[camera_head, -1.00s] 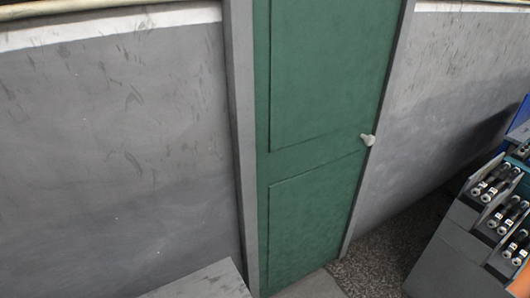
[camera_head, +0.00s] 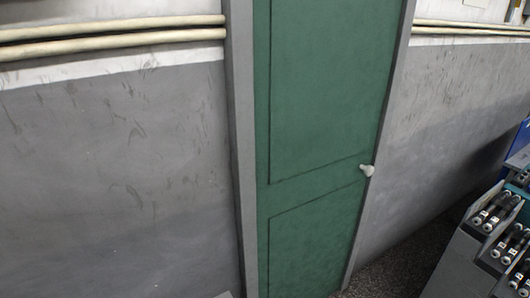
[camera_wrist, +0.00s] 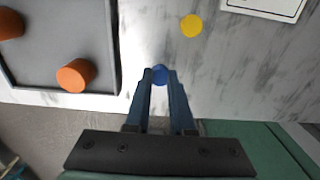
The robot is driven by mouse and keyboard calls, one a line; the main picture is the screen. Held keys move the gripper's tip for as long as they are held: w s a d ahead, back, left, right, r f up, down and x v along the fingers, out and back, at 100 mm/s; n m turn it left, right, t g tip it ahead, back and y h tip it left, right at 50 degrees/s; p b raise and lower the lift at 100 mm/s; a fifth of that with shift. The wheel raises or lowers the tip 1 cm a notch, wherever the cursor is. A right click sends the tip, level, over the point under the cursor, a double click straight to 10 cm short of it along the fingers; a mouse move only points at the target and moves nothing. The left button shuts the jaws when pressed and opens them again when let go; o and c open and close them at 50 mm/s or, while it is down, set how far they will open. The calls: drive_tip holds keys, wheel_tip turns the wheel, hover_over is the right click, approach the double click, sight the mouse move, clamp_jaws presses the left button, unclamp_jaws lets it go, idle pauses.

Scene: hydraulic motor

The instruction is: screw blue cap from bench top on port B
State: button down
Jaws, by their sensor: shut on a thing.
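My gripper (camera_wrist: 160,78) is in the wrist view, its two blue fingers close together at the tips. It is shut on the blue cap (camera_wrist: 160,72), a small round blue piece showing between the fingertips over the pale marbled bench top (camera_wrist: 215,75). I cannot tell whether the cap touches the bench or is raised from it. Port B and the hydraulic motor are not in either view. The head view shows neither my gripper nor the cap.
A yellow disc (camera_wrist: 191,26) lies on the bench. A grey tray (camera_wrist: 62,45) holds orange caps (camera_wrist: 76,74) at the left. The head view faces a green door (camera_head: 315,130) between grey walls (camera_head: 110,170). A rack (camera_head: 475,250) of black cylindrical parts stands at right.

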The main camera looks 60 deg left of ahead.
drive_tip(key=shift+r+p, duration=2)
drive_tip(key=shift+r, duration=0.3)
